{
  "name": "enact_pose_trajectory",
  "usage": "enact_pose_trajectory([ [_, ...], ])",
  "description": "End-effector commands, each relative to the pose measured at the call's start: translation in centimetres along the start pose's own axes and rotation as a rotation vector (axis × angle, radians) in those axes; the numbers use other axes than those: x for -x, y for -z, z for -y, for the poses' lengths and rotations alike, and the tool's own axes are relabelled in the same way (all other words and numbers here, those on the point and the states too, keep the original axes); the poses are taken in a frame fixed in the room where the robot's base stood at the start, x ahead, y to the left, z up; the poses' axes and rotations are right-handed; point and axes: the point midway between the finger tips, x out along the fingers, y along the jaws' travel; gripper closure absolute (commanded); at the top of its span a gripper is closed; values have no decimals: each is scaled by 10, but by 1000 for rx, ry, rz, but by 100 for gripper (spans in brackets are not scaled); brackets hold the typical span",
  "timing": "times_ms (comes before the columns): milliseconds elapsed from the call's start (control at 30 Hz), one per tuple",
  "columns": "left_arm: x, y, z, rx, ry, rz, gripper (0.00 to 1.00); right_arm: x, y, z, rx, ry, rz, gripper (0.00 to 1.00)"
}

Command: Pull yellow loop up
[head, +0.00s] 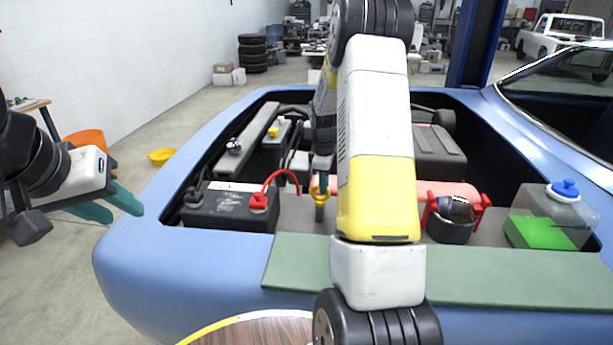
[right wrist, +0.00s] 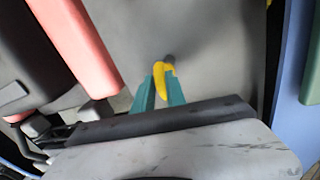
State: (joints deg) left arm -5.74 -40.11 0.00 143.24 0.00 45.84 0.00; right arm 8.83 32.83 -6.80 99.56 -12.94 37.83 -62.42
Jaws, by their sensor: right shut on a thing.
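The yellow loop (head: 319,189) stands at the top of a short dark tube (head: 320,212) in the engine bay, just right of the battery. In the right wrist view the yellow loop (right wrist: 160,82) sits between the teal fingertips of my right gripper (right wrist: 160,92), which is shut on it. In the head view my right forearm covers much of the area beside the loop, and the right fingers are hard to make out. My left gripper (head: 108,206) is open and empty, left of the car's fender, away from the loop.
A black battery (head: 228,208) with a red cable is left of the loop. A green mat (head: 500,276) covers the front edge. The blue fender (head: 170,235) borders the bay.

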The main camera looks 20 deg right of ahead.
Motion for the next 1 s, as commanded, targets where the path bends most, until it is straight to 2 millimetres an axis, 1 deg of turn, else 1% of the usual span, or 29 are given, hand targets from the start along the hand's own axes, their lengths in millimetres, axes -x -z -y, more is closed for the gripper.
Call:
enact_pose_trajectory([
  [367,0,0,0,0,0,0,64,1,0,-1,-3,-3,-2,100],
  [467,0,0,0,0,0,0,64,8,1,-3,-3,-4,-3,100],
  [567,0,0,0,0,0,0,64,29,1,-7,-4,-7,-5,100],
  [700,0,0,0,0,0,0,64,67,1,-12,-4,-8,-5,100],
  [800,0,0,0,0,0,0,64,89,1,-16,-3,-7,-5,100],
  [900,0,0,0,0,0,0,64,103,1,-17,-3,-6,-4,100],
  [1000,0,0,0,0,0,0,64,109,1,-18,-2,-4,-3,100],
])
